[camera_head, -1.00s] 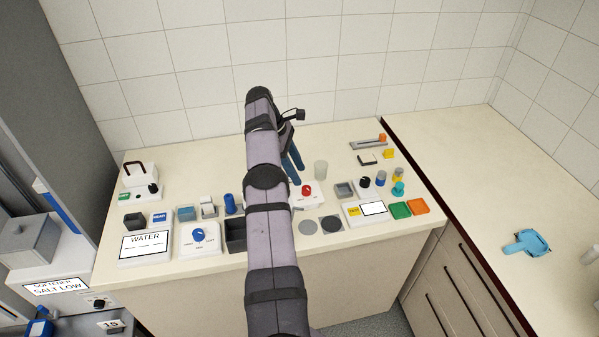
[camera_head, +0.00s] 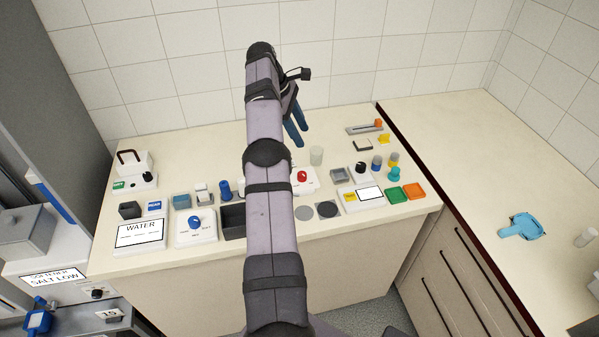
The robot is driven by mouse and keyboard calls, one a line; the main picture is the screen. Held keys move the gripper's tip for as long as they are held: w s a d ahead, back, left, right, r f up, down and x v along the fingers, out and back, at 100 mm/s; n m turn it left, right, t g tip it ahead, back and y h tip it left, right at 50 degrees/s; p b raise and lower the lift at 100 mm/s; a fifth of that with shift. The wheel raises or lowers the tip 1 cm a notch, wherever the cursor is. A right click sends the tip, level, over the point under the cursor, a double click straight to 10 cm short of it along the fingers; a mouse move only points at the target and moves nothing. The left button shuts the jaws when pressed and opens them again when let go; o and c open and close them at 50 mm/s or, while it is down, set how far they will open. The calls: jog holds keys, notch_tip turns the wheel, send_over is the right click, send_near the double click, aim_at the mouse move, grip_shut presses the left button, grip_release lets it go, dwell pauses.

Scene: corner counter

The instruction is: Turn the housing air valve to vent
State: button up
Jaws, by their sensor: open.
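A red knob (camera_head: 302,176) sits on a white base, partly hidden behind my arm. A blue knob (camera_head: 195,223) sits on another white plate with small markings, left of my arm. Neither plate's lettering is readable, so I cannot tell which knob is the housing air valve or its setting. My gripper (camera_head: 300,137) has two blue fingers, apart and empty. It shows above the red knob in the picture, clear of it, over the back of the counter.
A dark open bin (camera_head: 233,222) is left of my arm. A clear cylinder (camera_head: 316,155) stands behind the red knob. Small blocks and a green pad (camera_head: 397,195) crowd the right side. The back strip is mostly clear.

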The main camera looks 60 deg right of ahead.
jog(key=s+a+r+m+b, duration=0.2)
jog(key=s+a+r+b, duration=0.15)
jog(key=s+r, duration=0.3)
jog(key=m+t+h, duration=0.2)
jog(key=m+t, duration=0.2)
jog(key=m, duration=1.3)
send_near(302, 174)
jog(key=shift+d+f+m, duration=0.4)
jog(key=shift+f, duration=0.1)
jog(key=shift+p+x, duration=1.45)
jog(key=shift+x, duration=2.15)
jog(key=shift+a, duration=0.15)
